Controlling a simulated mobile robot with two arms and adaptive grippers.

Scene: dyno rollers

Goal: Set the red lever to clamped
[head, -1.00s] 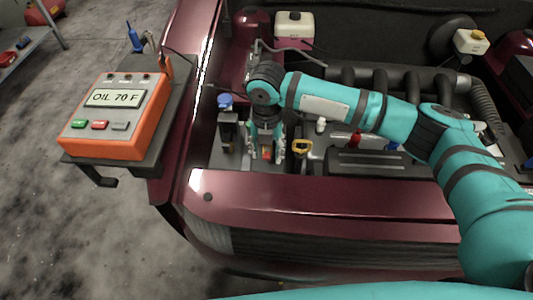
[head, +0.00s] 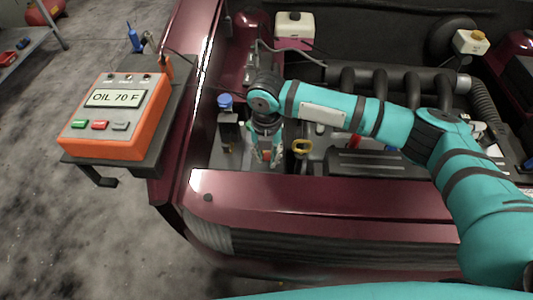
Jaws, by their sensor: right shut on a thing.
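My right gripper (head: 266,160) points down into the front left of the engine bay. Its fingers are closed around a small red piece (head: 267,155), which looks like the red lever. The fingers and wrist hide most of it, so I cannot read its angle or setting. My left gripper is out of view.
A blue-capped part (head: 226,103) stands close left of my gripper, and a yellow loop handle (head: 302,147) close right. The car's maroon front panel (head: 320,205) lies in front. An orange tester (head: 115,120) reading "OIL 70 F" sits on a side shelf.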

